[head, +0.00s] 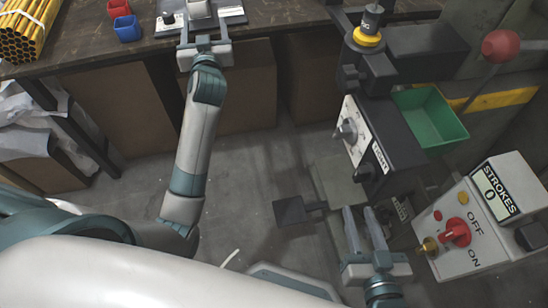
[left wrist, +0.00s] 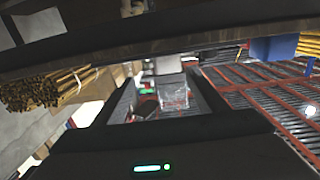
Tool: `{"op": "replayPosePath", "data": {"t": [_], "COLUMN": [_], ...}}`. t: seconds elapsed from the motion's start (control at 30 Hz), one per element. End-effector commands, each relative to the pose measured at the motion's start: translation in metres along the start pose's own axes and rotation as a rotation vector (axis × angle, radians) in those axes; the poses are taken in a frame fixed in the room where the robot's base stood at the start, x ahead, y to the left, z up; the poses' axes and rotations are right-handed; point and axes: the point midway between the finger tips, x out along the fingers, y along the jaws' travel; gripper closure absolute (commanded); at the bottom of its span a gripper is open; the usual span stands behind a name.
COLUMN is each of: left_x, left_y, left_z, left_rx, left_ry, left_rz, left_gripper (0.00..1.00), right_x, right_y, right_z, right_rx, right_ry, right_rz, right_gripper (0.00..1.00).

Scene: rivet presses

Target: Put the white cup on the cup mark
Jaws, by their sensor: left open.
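My left gripper (head: 203,22) is open over the near edge of the workbench at the top of the head view. A whitish object (head: 197,7), cut off by the top edge of that view, stands just beyond its fingers. I cannot tell whether it is the white cup. No cup mark can be made out. In the left wrist view, a pale grey block-like shape (left wrist: 172,94) shows between the dark fingers, too unclear to name. My right gripper (head: 362,220) is low at the right, with its fingers apart and nothing between them.
The workbench (head: 100,47) holds yellow tubes (head: 27,30), a red bin (head: 118,8) and a blue bin (head: 127,29). A press (head: 385,130), a green bin (head: 430,117) and a STROKES control box (head: 480,220) stand at the right.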

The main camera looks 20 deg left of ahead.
Motion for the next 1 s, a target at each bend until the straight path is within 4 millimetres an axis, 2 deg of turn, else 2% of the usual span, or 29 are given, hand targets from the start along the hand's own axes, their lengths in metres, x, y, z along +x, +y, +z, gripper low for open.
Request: {"op": "replayPosePath", "data": {"t": [0.17, 0.27, 0.4, 0.53, 0.7, 0.8, 0.9, 1.0], "left_x": [-0.043, -0.082, -0.153, -0.226, -0.322, -0.368, -0.400, -0.418], "left_y": [0.028, 0.049, 0.078, 0.099, 0.116, 0.120, 0.123, 0.124], "left_z": [0.046, 0.078, 0.122, 0.153, 0.174, 0.177, 0.176, 0.175], "left_rx": [0.055, 0.087, 0.115, 0.113, 0.074, 0.042, 0.013, -0.006], "left_ry": [-0.046, -0.079, -0.130, -0.179, -0.237, -0.264, -0.283, -0.294], "left_rz": [0.127, 0.233, 0.397, 0.543, 0.708, 0.778, 0.824, 0.849], "left_gripper": [0.35, 0.35, 0.35, 0.35, 0.35, 0.35, 0.35, 0.35], "right_x": [0.000, 0.000, 0.000, 0.000, 0.000, 0.000, 0.000, 0.000], "right_y": [0.000, 0.000, 0.000, 0.000, 0.000, 0.000, 0.000, 0.000], "right_z": [0.000, 0.000, 0.000, 0.000, 0.000, 0.000, 0.000, 0.000], "right_rx": [0.000, 0.000, 0.000, 0.000, 0.000, 0.000, 0.000, 0.000], "right_ry": [0.000, 0.000, 0.000, 0.000, 0.000, -0.001, -0.001, -0.001], "right_rz": [0.000, 0.000, 0.000, 0.000, 0.000, 0.000, 0.000, 0.000], "right_gripper": [0.69, 0.69, 0.69, 0.69, 0.69, 0.69, 0.69, 0.69]}}
